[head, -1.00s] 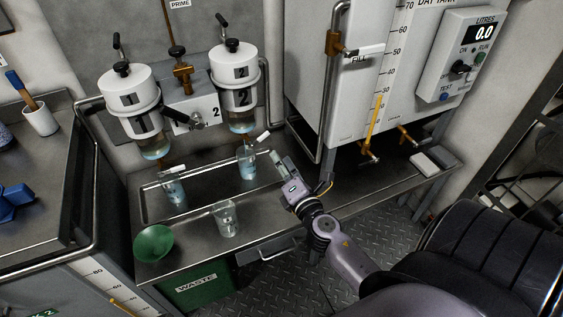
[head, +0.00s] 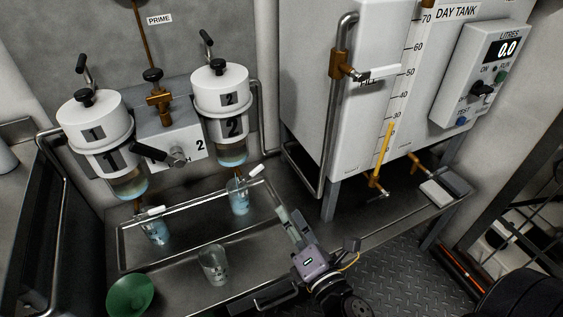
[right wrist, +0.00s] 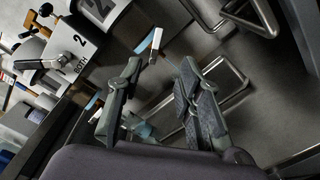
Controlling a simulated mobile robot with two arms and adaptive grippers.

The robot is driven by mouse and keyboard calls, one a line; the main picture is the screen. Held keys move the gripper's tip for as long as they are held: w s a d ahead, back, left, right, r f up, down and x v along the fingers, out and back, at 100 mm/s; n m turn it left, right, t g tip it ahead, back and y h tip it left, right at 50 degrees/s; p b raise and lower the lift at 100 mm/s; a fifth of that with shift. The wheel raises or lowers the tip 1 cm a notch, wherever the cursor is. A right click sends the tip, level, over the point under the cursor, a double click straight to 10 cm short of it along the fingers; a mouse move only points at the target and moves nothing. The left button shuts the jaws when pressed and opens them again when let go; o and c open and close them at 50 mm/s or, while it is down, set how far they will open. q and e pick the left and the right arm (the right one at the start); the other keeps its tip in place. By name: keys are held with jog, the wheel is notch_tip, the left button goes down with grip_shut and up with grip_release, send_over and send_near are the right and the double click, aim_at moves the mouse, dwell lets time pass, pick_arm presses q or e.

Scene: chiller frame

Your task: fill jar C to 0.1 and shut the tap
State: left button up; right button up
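A jar with blue liquid (head: 239,198) stands under the outlet of filter bowl 2 (head: 222,115). A second jar with blue liquid (head: 155,230) stands under filter bowl 1 (head: 98,140). A third jar (head: 214,265), clear and seemingly empty, stands in front of the tray. I cannot read which is C. A tap with a white lever (head: 256,170) sits by the jar under bowl 2; the lever also shows in the right wrist view (right wrist: 156,42), beyond the fingertips. My right gripper (head: 287,218) is open and empty, right of that jar and apart from the lever. My left gripper is out of view.
A shallow metal tray (head: 122,252) lies on the bench. A green bowl (head: 130,295) is at the front left. The day tank (head: 310,90) stands at the right, with a display box (head: 480,75) reading 0.0. A pipe (head: 325,160) runs down beside the tank.

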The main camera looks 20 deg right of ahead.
jog(key=p, duration=0.2)
send_near(260, 170)
jog(key=w, duration=0.9)
jog(key=shift+w+a, duration=0.1)
jog(key=shift+a, duration=0.05)
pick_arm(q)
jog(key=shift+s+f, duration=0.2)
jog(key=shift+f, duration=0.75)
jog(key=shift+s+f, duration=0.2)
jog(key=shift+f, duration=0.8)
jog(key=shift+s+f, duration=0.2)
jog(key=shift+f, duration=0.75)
pick_arm(e)
jog(key=shift+w, duration=0.7)
grip_shut()
